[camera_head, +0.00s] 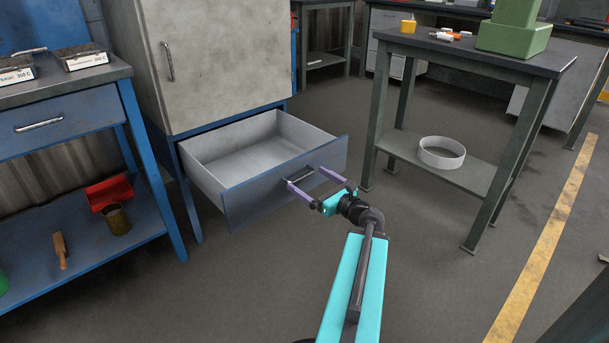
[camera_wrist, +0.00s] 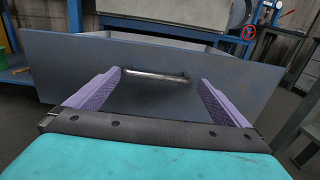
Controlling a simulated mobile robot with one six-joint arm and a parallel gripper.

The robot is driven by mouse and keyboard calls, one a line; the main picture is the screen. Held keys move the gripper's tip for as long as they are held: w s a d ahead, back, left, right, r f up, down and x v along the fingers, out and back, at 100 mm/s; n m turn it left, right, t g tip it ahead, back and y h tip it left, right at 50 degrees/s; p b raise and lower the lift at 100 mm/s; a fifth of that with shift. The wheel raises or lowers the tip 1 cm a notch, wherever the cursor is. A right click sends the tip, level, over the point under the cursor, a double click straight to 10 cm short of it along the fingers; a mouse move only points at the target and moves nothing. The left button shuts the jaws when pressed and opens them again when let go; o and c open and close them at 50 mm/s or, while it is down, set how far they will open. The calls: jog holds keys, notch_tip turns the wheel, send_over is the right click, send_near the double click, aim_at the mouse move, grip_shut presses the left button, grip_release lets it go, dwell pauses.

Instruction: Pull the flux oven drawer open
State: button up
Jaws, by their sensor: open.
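The flux oven drawer (camera_head: 243,200) is pulled out from under the oven's grey door (camera_head: 220,65), and its pale inside shows empty. Its blue-grey front panel also fills the middle of the wrist view (camera_wrist: 75,70). A metal bar handle (camera_wrist: 157,74) runs across the panel; it is small in the head view (camera_head: 301,174). My gripper (camera_head: 310,177) is at the drawer front with its two purple fingers apart. In the wrist view the fingers (camera_wrist: 159,76) stand to the left and right of the handle's ends, with a gap on each side. Nothing is held.
A blue workbench (camera_head: 75,108) stands on the left, its lower shelf holding a brush and a red bin. A dark table (camera_head: 455,58) on the right carries a green block (camera_head: 513,38), with a white ring (camera_head: 442,153) on its lower shelf. Floor in front is clear.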

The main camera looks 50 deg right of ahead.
jog(key=s+a+p, duration=0.1)
jog(key=s+p, duration=0.8)
jog(key=p, duration=0.1)
jog(key=shift+a+p, duration=0.25)
jog(key=shift+p, duration=0.1)
dwell(0.5)
dwell(0.6)
